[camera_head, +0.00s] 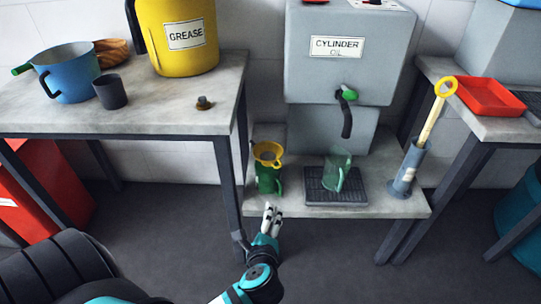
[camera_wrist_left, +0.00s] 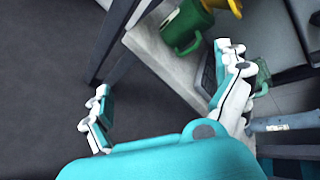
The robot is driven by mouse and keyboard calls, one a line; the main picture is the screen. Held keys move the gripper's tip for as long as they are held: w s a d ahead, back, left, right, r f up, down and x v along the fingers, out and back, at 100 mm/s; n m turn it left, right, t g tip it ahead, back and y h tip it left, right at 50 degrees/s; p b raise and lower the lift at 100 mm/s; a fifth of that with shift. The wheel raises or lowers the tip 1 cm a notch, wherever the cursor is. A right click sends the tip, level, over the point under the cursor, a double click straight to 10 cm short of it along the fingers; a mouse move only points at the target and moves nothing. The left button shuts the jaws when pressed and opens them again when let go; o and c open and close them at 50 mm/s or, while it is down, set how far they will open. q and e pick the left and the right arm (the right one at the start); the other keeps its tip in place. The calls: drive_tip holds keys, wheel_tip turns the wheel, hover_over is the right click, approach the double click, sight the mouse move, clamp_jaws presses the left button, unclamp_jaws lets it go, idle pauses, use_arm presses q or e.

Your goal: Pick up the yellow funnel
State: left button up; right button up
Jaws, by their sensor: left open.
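The yellow funnel (camera_head: 267,152) sits in the mouth of a green jug (camera_head: 268,180) at the left end of the low shelf. In the left wrist view only part of the funnel (camera_wrist_left: 235,8) shows at the top edge, beside the green jug (camera_wrist_left: 187,27). My left gripper (camera_head: 271,209) is in front of the shelf, nearer to me and lower in the picture than the jug. It is open and empty, with its two fingers wide apart in the wrist view (camera_wrist_left: 165,78). It does not touch the funnel. My right gripper is not in view.
A clear green jug (camera_head: 339,170) stands on a dark drip tray (camera_head: 323,193) below the cylinder oil tank (camera_head: 345,68). A grey pump with a yellow handle (camera_head: 408,165) stands right. The left table's leg (camera_head: 229,185) is close to my left gripper.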

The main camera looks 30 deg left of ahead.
sight(269, 162)
use_arm(q)
drive_tip(key=w+r+m+t+y+p, duration=0.2)
drive_tip(key=w+r+m+t+y, duration=0.25)
drive_tip(key=m, duration=0.65)
drive_tip(key=shift+m+h, duration=0.4)
drive_tip(key=shift+h, duration=0.05)
drive_tip(key=b+x, duration=0.1)
drive_tip(key=x, duration=0.4)
drive_tip(key=b+x, duration=0.1)
drive_tip(key=x, duration=0.5)
drive_tip(key=r+b+x, duration=0.1)
drive_tip(key=b+x, duration=0.1)
drive_tip(key=x, duration=0.3)
drive_tip(key=shift+w+a, duration=0.2)
drive_tip(key=shift+w, duration=0.05)
drive_tip(key=shift+w+a, duration=0.25)
drive_tip(key=shift+w, duration=0.1)
drive_tip(key=shift+r, duration=0.1)
drive_tip(key=c, duration=1)
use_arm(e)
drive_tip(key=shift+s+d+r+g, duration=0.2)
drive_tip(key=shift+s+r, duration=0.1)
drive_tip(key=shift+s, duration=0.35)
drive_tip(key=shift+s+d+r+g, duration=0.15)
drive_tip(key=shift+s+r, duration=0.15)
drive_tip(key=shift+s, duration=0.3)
use_arm(q)
drive_tip(key=shift+r, duration=0.1)
